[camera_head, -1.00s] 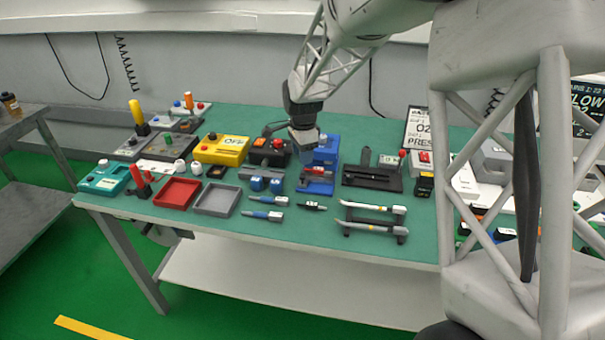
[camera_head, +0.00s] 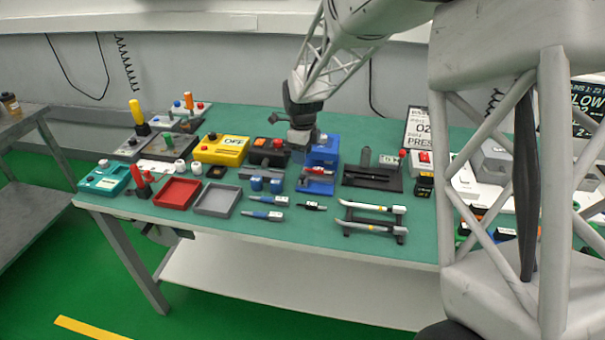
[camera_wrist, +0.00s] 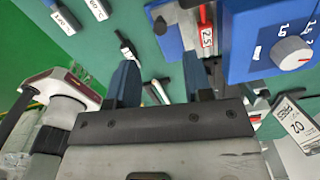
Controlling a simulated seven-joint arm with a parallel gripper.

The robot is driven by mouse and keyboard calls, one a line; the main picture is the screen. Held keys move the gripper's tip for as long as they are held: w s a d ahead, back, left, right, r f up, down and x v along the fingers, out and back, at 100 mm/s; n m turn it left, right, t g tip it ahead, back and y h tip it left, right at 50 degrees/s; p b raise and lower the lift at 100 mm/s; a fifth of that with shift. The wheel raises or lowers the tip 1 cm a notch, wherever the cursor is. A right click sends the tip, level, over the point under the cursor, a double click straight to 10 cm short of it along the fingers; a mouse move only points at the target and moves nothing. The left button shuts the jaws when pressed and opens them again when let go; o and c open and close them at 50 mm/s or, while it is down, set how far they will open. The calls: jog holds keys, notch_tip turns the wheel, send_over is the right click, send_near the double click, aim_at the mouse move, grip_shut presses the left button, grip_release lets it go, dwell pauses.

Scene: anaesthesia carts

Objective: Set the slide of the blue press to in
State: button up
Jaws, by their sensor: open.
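A blue device (camera_head: 317,182) with a low base and a red part on top stands near the middle of the table. In the wrist view its blue base (camera_wrist: 168,35) shows at the top, beside a red block (camera_wrist: 207,38) with a white label on a dark rail. I take this as the press; the slide's exact position is hard to tell. My gripper (camera_wrist: 160,78) is open and empty, its two dark blue fingers pointing towards the table below the base. In the head view my gripper (camera_head: 300,146) hangs behind and left of the device; its fingertips are hidden.
A taller blue box (camera_head: 323,151) with a white dial (camera_wrist: 291,53) stands right behind the device. A black and orange box (camera_head: 268,150) is to the left, a black fixture (camera_head: 372,178) to the right. Pens (camera_head: 268,201) lie in front.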

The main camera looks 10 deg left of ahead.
aim_at(302, 176)
jog(key=shift+f, duration=0.1)
jog(key=shift+f, duration=3.8)
grip_shut()
